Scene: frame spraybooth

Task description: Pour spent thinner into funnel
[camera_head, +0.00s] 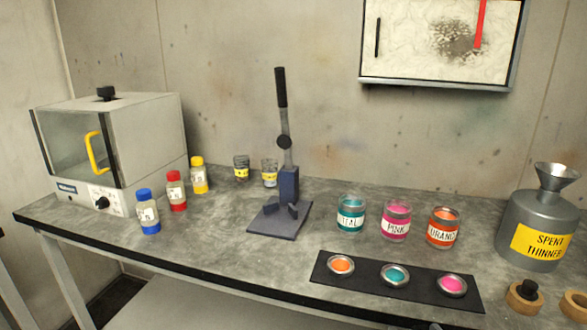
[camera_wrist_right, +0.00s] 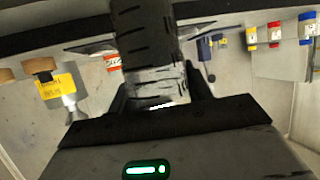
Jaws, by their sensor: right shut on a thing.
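The spent thinner can (camera_head: 531,246) is a grey can with a yellow label at the right end of the bench, with a metal funnel (camera_head: 556,177) upright in its top. In the right wrist view the can (camera_wrist_right: 62,82) and funnel (camera_wrist_right: 69,108) appear upside down at the left. My right gripper (camera_wrist_right: 158,98) is shut on a dark, marked vessel with a clear greyish band (camera_wrist_right: 152,55), seen close up; its contents cannot be told. It appears apart from the funnel. The head view shows neither gripper clearly, and my left gripper is out of view.
Teal (camera_head: 350,215), pink (camera_head: 396,222) and orange (camera_head: 443,229) jars stand left of the can. A black strip (camera_head: 365,284) with paint cups lies in front. A lever press (camera_head: 287,190), several bottles, two small glasses (camera_head: 241,169) and an oven (camera_head: 130,135) are further left.

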